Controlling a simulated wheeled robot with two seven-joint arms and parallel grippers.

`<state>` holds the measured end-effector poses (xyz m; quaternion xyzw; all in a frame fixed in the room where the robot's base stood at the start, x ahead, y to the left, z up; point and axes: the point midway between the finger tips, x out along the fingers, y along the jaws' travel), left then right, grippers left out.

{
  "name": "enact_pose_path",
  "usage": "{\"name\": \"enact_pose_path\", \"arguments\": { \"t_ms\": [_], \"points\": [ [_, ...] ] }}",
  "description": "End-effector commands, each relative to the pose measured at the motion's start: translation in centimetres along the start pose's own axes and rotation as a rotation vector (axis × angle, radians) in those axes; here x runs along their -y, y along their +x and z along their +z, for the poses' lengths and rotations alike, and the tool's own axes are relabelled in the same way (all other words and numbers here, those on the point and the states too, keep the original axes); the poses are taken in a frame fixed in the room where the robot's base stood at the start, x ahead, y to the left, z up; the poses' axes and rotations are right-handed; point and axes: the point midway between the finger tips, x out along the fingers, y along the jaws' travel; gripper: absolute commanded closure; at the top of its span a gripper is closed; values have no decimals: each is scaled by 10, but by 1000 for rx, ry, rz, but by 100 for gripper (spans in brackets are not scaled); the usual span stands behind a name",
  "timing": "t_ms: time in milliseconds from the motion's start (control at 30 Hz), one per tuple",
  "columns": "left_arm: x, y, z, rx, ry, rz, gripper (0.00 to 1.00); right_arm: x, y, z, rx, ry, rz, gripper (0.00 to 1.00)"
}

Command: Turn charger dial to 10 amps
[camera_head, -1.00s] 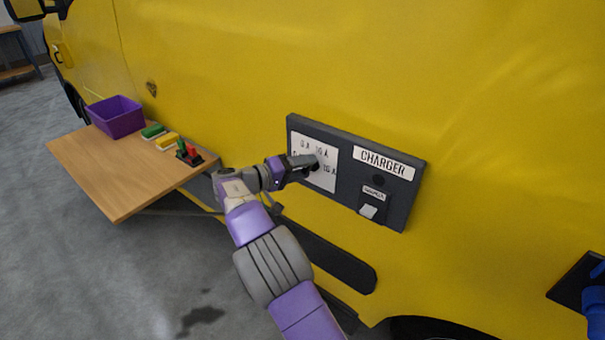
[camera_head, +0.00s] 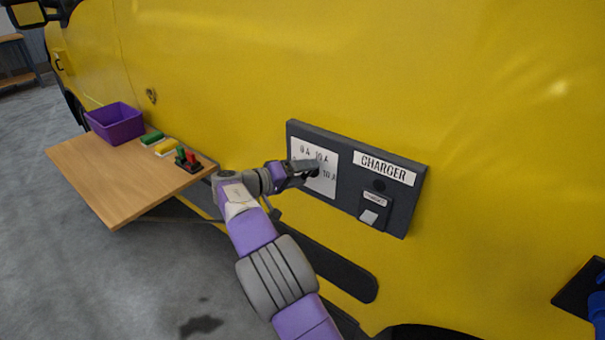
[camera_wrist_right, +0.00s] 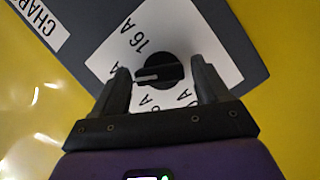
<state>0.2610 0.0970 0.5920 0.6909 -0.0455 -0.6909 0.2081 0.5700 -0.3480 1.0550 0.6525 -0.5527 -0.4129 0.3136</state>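The charger panel (camera_head: 345,205) is a dark grey plate on the yellow vehicle side, with a white dial card (camera_head: 328,186) on its left part. The black dial knob (camera_wrist_right: 165,68) shows in the right wrist view. Its white mark points left in that view, between the "16 A" label (camera_wrist_right: 138,37) and a partly hidden label below it. My right gripper (camera_wrist_right: 162,77) is open, its fingers on both sides of the knob with visible gaps. In the head view my right gripper (camera_head: 313,168) covers most of the knob. My left gripper is not in view.
Right of the card are a "CHARGER" label (camera_head: 384,168) and a small switch (camera_head: 372,210). A wooden shelf (camera_head: 105,180) at left holds a purple bin (camera_head: 115,124) and several small coloured items. A blue object (camera_head: 598,312) is at the right edge.

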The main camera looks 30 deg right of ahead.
Motion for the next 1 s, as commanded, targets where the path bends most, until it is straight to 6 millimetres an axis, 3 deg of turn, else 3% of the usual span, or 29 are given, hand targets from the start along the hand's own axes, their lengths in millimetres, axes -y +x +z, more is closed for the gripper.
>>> {"name": "enact_pose_path", "arguments": {
  "t_ms": [367, 733, 1000],
  "points": [
    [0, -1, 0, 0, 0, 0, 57, 0, -4, 0, -1, -1, 1, 19],
    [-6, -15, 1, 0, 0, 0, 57, -1, -62, -1, -2, -2, 0, 19],
    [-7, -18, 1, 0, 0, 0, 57, 0, -76, 0, 0, 0, 1, 19]
  ]
}}
